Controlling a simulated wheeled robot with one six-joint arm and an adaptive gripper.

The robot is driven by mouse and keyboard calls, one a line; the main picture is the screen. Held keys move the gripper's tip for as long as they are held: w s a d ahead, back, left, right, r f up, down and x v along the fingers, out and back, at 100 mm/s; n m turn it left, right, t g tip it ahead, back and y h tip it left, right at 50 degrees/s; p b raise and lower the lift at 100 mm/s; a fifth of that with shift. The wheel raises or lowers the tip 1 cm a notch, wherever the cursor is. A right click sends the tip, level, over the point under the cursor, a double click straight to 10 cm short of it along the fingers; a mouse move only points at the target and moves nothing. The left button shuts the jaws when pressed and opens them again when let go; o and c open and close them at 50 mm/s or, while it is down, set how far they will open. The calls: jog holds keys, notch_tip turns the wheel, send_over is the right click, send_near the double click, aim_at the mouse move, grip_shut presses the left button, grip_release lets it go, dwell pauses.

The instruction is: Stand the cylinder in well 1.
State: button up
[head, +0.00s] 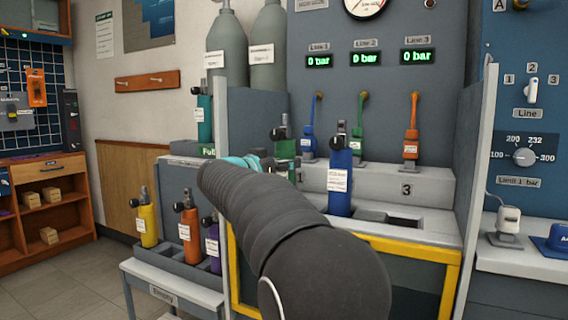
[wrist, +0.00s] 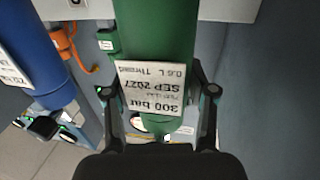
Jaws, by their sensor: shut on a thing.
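A green cylinder (head: 285,148) with a dark valve on top is held upright at the left end of the test bench. My gripper (wrist: 160,94) is shut on it, with one finger on each side of its white label in the wrist view, where the green body (wrist: 168,35) fills the middle. In the head view my arm hides most of the gripper and the cylinder's lower end. The number 1 mark (head: 299,177) shows just right of the cylinder. The opening of well 1 is hidden, so I cannot tell whether the cylinder's base is in it.
A blue cylinder (head: 340,182) stands upright on the bench, right of the green one. An empty dark well (head: 404,222) lies in front of number 3. Blue, green and orange hose connectors (head: 411,145) stand behind. Grey side panels (head: 478,160) flank the bench. A lower rack (head: 180,262) holds several cylinders.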

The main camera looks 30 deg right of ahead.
dwell(0.4)
jog(key=o, duration=1.4)
jog(key=shift+c, duration=0.2)
jog(key=shift+o, duration=0.7)
jog(key=v, duration=0.8)
jog(key=shift+f, duration=0.1)
